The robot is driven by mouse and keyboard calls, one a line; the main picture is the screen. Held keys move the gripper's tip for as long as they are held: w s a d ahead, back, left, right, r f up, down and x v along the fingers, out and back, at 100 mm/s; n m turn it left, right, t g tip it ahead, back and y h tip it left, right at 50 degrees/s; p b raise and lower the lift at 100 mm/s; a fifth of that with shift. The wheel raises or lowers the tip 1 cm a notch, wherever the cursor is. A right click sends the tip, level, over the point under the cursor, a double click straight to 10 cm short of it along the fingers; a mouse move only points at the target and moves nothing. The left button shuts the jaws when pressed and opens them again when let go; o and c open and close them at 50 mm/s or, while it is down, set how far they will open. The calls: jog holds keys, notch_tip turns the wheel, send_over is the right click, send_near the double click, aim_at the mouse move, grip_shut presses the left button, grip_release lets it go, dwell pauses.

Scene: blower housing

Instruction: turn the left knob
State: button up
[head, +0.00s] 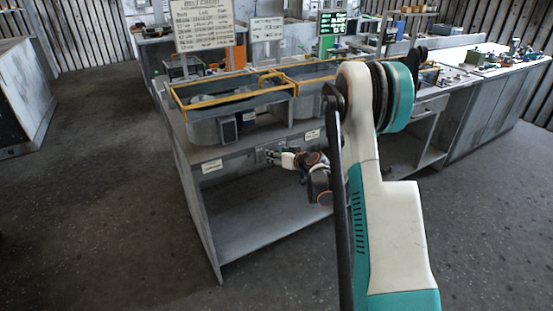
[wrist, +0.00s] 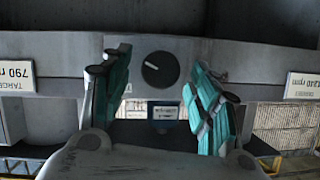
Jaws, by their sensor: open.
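A round dark knob (wrist: 160,69) with a short pale mark sits on a grey panel in the wrist view, in the upper middle. It is the only knob I can make out. My gripper (wrist: 159,88) is open, with one teal finger to either side of the knob in the picture. I see no finger clearly touching it, and the gap in depth is hard to tell. In the head view my gripper (head: 272,156) is small at the front edge of the grey bench (head: 237,153).
Yellow-rimmed blower housings (head: 205,131) stand on the bench. A sign (head: 203,24) stands behind. The floor to the left is clear.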

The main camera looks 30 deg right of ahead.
jog(key=shift+w+f, duration=0.2)
jog(key=shift+w, duration=0.35)
jog(key=c, duration=1.1)
jog(key=shift+o, duration=0.2)
jog(key=shift+m, duration=0.3)
jog(key=m+y, duration=0.1)
jog(key=m, duration=0.1)
jog(key=m+t+y, duration=0.1)
jog(key=m+y, duration=0.1)
jog(key=m, duration=0.1)
jog(key=m+y, duration=0.2)
jog(key=shift+d+f+m, duration=0.25)
jog(key=shift+f+m, duration=0.05)
jog(key=shift+m, duration=0.1)
